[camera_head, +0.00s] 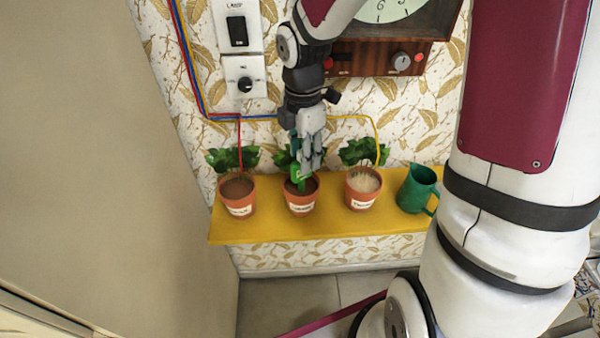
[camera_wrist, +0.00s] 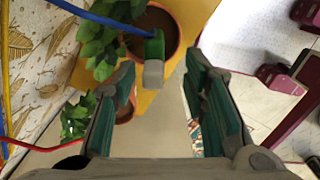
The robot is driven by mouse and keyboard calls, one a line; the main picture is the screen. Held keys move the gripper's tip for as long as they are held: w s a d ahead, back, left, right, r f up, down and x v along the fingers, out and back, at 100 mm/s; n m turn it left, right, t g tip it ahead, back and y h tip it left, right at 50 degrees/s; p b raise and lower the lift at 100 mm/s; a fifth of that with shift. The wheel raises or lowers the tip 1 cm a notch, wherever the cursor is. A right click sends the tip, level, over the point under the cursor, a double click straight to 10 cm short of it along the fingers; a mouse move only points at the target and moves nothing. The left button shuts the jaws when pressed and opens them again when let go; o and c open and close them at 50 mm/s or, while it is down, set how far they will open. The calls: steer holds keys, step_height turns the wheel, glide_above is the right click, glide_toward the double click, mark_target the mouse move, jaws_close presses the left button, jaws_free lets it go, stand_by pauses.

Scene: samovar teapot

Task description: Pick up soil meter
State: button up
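The soil meter appears to be the small green device with a grey end (camera_wrist: 154,50) in the wrist view, standing at a terracotta pot (camera_wrist: 178,20). In the head view its green body (camera_head: 300,186) shows at the middle pot (camera_head: 300,206), partly hidden by my gripper (camera_head: 309,160). My gripper is just above this pot. In the wrist view my gripper (camera_wrist: 160,100) has its two fingers apart with nothing held between them. The green device lies beyond the fingertips, roughly in line with the gap.
A yellow shelf (camera_head: 285,228) carries the left pot (camera_head: 238,197), the right pot (camera_head: 362,190) and a green jug (camera_head: 417,190). Leafy plants and coloured wires run close around the pots. A wooden clock box (camera_head: 375,57) and switches (camera_head: 245,77) are on the wall above.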

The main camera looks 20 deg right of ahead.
mark_target(301, 182)
steer(key=shift+w+f+b, duration=0.15)
steer(key=shift+f, duration=1.35)
steer(key=shift+w+f+b, duration=0.15)
steer(key=shift+f, duration=1.35)
jaws_close()
